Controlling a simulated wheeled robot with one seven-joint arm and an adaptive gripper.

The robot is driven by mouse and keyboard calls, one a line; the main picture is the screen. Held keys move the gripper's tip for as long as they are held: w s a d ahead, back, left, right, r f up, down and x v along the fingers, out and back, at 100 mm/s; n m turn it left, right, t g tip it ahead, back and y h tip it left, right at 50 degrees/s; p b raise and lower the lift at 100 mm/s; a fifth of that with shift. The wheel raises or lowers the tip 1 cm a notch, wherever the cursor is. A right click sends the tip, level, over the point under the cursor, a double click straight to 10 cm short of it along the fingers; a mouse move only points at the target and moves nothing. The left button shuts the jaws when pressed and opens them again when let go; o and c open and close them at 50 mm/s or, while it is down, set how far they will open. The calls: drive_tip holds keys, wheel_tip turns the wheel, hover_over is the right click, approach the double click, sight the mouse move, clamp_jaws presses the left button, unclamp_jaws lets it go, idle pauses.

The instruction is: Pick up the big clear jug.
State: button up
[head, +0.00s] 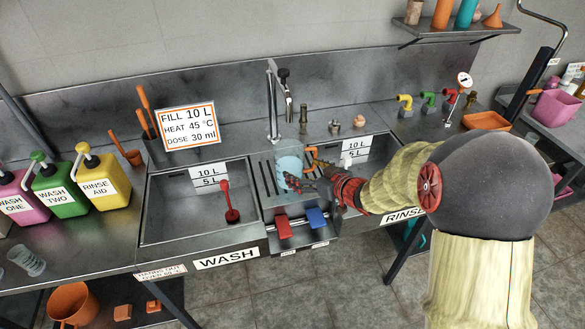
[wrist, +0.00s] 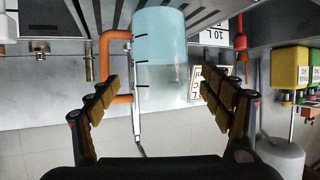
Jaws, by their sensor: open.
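The big clear jug (head: 289,170) stands upright on the slotted drainer between the two basins, with light blue liquid in its lower part. Its orange handle (head: 312,153) is on its right side. In the wrist view, which looks upside down, the jug (wrist: 158,42) with black level marks lies ahead between my fingers, and its handle (wrist: 104,60) is on the left. My gripper (head: 308,184) is open at the jug's front right in the head view. It also shows in the wrist view (wrist: 160,82), fingers spread wide. I cannot tell whether a finger touches the jug.
The wash basin (head: 165,228) with a red plunger-like tool (head: 231,205) is left, the rinse basin (head: 374,152) right. A tall tap (head: 272,105) stands behind the jug. Red (head: 283,226) and blue (head: 317,218) blocks sit in front. Coloured dosing bottles (head: 105,180) stand far left.

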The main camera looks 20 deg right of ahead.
drive_tip(key=b+x, duration=0.1)
drive_tip(key=x, duration=0.1)
drive_tip(key=b+x, duration=0.1)
drive_tip(key=x, duration=0.2)
drive_tip(key=b+x, duration=0.1)
drive_tip(key=x, duration=0.1)
drive_tip(key=shift+w+a+r+b, duration=0.15)
drive_tip(key=shift+w+b, duration=0.15)
drive_tip(key=shift+w, duration=0.15)
drive_tip(key=c, duration=0.4)
drive_tip(key=c, duration=1.1)
drive_tip(key=shift+r, duration=0.1)
drive_tip(key=shift+c, duration=1.1)
drive_tip(key=shift+r, duration=0.2)
